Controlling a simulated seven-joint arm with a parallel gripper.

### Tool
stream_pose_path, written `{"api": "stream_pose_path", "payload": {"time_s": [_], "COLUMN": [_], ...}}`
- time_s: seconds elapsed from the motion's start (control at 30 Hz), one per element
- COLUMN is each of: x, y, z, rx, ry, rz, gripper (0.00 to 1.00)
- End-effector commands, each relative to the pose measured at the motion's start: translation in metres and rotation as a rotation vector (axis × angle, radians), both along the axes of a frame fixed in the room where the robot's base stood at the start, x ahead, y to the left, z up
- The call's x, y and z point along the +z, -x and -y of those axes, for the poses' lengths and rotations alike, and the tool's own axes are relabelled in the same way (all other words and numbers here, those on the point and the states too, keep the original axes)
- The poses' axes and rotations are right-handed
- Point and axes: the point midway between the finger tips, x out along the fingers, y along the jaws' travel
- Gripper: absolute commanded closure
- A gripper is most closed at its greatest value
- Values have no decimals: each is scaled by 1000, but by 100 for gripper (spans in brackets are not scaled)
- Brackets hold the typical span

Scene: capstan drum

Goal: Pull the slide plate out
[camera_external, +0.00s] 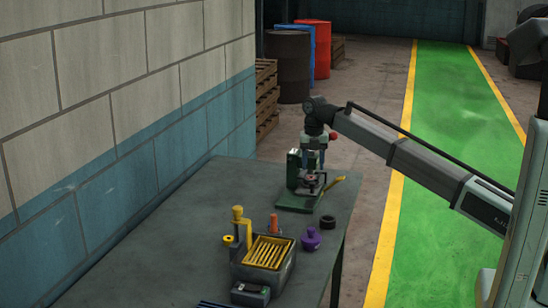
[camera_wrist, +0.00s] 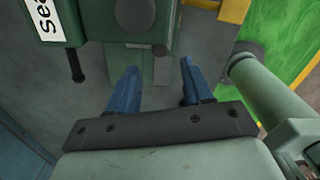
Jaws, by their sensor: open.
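A green machine (camera_external: 294,163) stands on a green base (camera_external: 298,203) at the far end of the table. My gripper (camera_external: 316,163) points down over the machine, close above a small dark and red part. In the wrist view my gripper (camera_wrist: 158,65) shows two blue fingers spread apart, with nothing held. The green housing (camera_wrist: 72,22) with a white label fills the upper left.
A yellow lever (camera_external: 335,183) sticks out to the machine's right. A black ring (camera_external: 328,222), a purple knob (camera_external: 311,239) and an orange peg (camera_external: 274,223) stand nearer. A grey bin with a yellow grille (camera_external: 268,252) is at the front. The table's left side is clear.

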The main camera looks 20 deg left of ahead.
Motion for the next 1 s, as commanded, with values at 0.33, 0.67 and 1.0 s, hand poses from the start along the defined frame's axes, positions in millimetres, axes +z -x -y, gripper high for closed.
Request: {"api": "stream_pose_path", "payload": {"time_s": [0.33,0.67,1.0], "x": [-52,-67,-67], "y": [0,0,0], "z": [1,0,0], "rx": [-1,-1,-1], "ry": [0,-1,-1], "rz": [0,1,1], "gripper": [50,50,62]}}
